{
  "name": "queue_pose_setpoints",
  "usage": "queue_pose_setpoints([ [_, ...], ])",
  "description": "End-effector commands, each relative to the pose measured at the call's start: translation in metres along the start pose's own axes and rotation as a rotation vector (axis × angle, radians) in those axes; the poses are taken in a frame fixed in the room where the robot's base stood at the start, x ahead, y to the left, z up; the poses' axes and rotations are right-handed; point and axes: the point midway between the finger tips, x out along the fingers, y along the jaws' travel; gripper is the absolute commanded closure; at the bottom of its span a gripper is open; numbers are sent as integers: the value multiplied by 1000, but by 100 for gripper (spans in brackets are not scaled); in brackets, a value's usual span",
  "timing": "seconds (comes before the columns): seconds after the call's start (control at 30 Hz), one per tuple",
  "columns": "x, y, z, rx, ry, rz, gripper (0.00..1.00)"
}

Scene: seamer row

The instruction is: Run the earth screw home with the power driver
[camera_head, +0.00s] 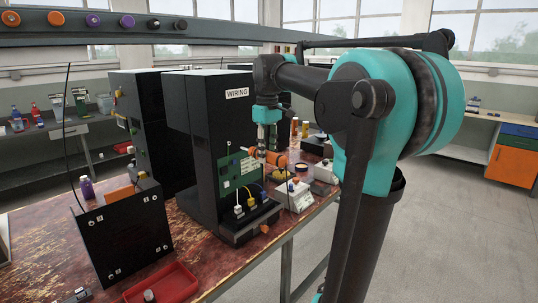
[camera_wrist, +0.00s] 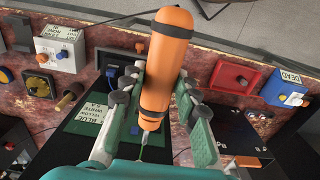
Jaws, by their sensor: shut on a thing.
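The power driver (camera_wrist: 168,60) has an orange, round-ended body and a thin metal bit. My gripper (camera_wrist: 158,92) is shut on it, with a finger on each side of the body. The driver also shows in the head view (camera_head: 268,157), beside the green panel (camera_head: 230,180) of the black cabinet (camera_head: 205,130) labelled WIRING. My gripper (camera_head: 264,143) is at the panel's right edge. In the wrist view the bit points down the picture, and a thin green line shows near its tip. I cannot make out the earth screw, or whether the bit touches anything.
A black panel box (camera_head: 122,235) and a red tray (camera_head: 163,285) are at front left on the worn red bench. A box labelled DEAD (camera_wrist: 288,87) shows in the wrist view. The floor at right is clear.

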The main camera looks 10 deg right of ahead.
Motion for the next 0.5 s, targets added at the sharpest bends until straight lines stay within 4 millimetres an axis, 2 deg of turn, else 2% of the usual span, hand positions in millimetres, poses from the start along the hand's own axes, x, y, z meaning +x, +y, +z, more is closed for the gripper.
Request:
queue_pose_setpoints([
  [0.5,0,0,-33,-1,0,0,100],
])
